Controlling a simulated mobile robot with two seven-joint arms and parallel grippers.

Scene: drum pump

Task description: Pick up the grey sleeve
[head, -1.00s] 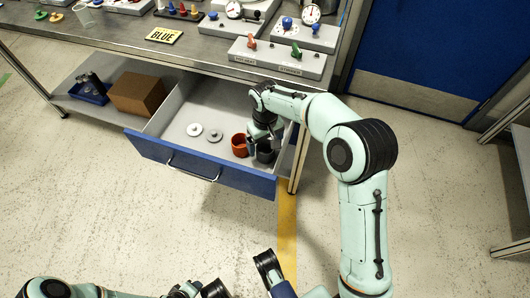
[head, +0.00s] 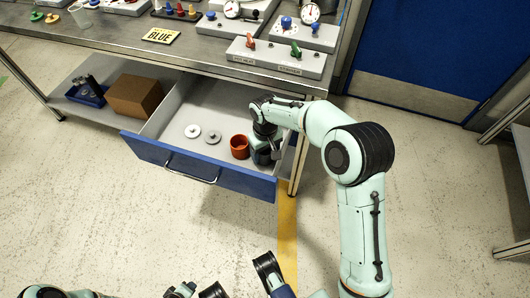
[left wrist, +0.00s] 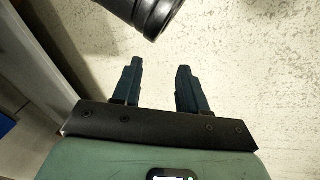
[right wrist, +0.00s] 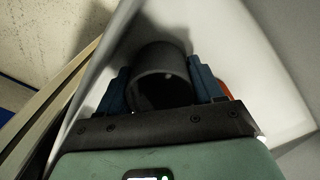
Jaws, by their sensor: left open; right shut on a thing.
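The grey sleeve (right wrist: 160,75) is a dark grey hollow cylinder between the fingers of my right gripper (right wrist: 158,88) in the right wrist view. The fingers are shut on it from both sides, inside the open drawer. In the head view my right gripper (head: 268,152) reaches into the drawer's right end, and the sleeve there is mostly hidden by the gripper. My left gripper (left wrist: 160,85) is open and empty in the left wrist view, above bare floor.
The open drawer (head: 222,178) also holds a red-orange cup (head: 239,146) just left of my right gripper and two discs, one pale (head: 192,131) and one grey (head: 214,137). A cardboard box (head: 135,96) stands on the shelf. The bench (head: 205,50) overhangs the drawer's back.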

